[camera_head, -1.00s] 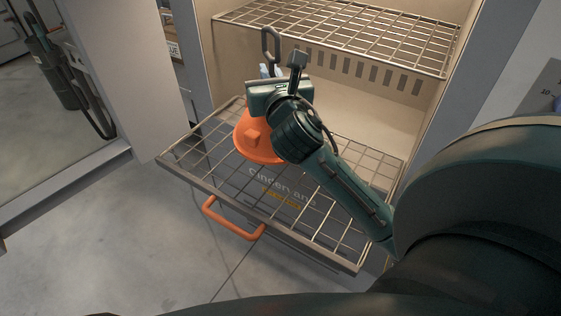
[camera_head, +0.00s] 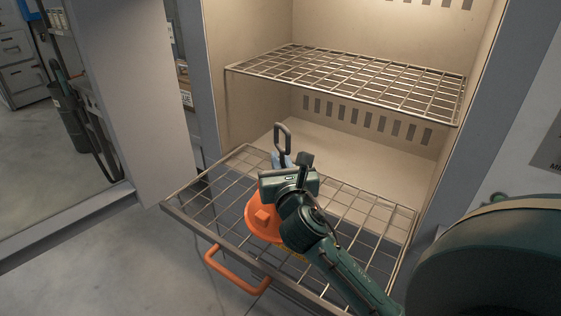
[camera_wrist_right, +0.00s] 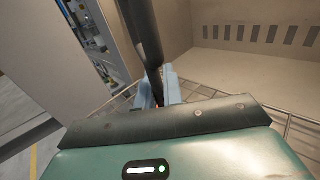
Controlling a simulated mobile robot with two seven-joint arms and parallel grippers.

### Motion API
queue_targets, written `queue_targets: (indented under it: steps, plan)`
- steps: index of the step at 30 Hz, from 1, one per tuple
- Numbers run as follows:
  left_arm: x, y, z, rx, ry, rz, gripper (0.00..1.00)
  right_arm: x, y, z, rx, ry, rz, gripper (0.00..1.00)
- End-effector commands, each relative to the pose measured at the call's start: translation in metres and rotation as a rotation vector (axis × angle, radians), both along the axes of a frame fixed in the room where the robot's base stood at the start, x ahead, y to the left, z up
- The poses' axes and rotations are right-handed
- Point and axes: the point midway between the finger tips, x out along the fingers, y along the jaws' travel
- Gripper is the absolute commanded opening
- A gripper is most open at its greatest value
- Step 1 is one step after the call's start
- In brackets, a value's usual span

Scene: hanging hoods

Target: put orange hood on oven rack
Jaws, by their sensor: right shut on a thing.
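The orange hood (camera_head: 262,217) is over the left middle part of the pulled-out wire oven rack (camera_head: 190,222). Whether it touches the wires or hangs just above them, I cannot tell. A dark hook (camera_head: 282,134) rises above it. My right gripper (camera_head: 281,160) has its pale blue fingers shut around the dark stem of this hook. The wrist view shows the stem (camera_wrist_right: 152,50) between the blue fingers (camera_wrist_right: 166,88). My right arm hides the hood's right side and part of the rack. My left gripper is not in view.
A fixed upper wire rack (camera_head: 350,78) sits inside the beige oven, above and behind the gripper. An orange handle (camera_head: 236,270) is at the front below the pulled-out rack. A grey door panel (camera_head: 130,90) stands open on the left. The pulled-out rack's left end is bare.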

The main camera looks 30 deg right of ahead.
Motion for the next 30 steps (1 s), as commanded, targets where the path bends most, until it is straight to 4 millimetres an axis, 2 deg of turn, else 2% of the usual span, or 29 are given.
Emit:
queue_targets:
  steps: [4,5,12,22,26,30]
  plan:
    - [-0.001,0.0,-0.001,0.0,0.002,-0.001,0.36,0.0,0.0,-0.002,-0.001,-0.003,0.0,0.0]
    - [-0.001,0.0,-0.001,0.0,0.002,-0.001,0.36,0.0,0.0,-0.003,0.0,0.0,0.0,0.11]
    - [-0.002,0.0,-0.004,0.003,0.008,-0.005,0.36,0.0,0.0,-0.002,0.0,0.0,0.0,0.31]
    - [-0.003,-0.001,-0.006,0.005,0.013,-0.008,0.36,-0.003,0.001,0.0,-0.001,0.001,0.001,0.31]
    - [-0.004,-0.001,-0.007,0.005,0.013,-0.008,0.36,-0.021,0.009,-0.001,0.001,0.002,0.003,0.31]
    - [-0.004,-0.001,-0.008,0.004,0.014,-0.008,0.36,-0.049,0.021,-0.002,0.001,0.003,0.003,0.31]
